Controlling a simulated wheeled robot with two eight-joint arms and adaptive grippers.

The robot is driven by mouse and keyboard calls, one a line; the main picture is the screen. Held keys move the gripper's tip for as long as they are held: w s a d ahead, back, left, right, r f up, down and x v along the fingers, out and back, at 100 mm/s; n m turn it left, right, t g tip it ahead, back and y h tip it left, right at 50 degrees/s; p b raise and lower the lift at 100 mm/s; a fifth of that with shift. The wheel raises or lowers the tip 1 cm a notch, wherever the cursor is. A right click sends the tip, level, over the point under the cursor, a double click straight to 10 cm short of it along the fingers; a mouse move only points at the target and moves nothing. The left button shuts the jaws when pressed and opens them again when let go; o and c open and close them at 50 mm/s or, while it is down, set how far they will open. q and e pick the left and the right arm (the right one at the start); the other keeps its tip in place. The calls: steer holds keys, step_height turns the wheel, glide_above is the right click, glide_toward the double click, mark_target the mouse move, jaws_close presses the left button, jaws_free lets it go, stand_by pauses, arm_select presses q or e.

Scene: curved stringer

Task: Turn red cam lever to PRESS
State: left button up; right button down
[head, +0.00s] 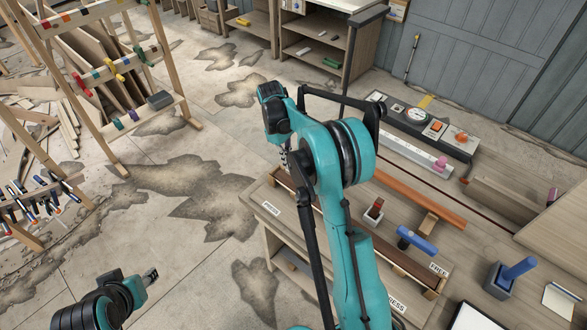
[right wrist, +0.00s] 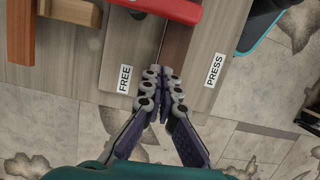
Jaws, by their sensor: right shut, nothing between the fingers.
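The red lever (right wrist: 175,9) shows at the top of the right wrist view, partly cut off by the frame. In the head view the right gripper (head: 287,157) is at the bench's left end; my arm hides the red lever there. My left gripper (head: 150,275) is low at the left, over floor; its opening is unclear.
A blue lever (head: 416,241) stands at the bench's right end, by other FREE and PRESS labels. An orange-brown strip (head: 405,195) and a wood block (head: 427,222) lie along the far side. A gauge panel (head: 425,125) is behind.

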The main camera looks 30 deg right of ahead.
arm_select(q)
steer(key=shift+p+v, duration=0.65)
steer(key=shift+v, duration=0.5)
arm_select(e)
step_height(320, 180, up, 7)
steer(key=shift+w+a, duration=0.2)
steer(key=shift+a, duration=0.15)
arm_select(q)
steer(key=shift+w, duration=0.1)
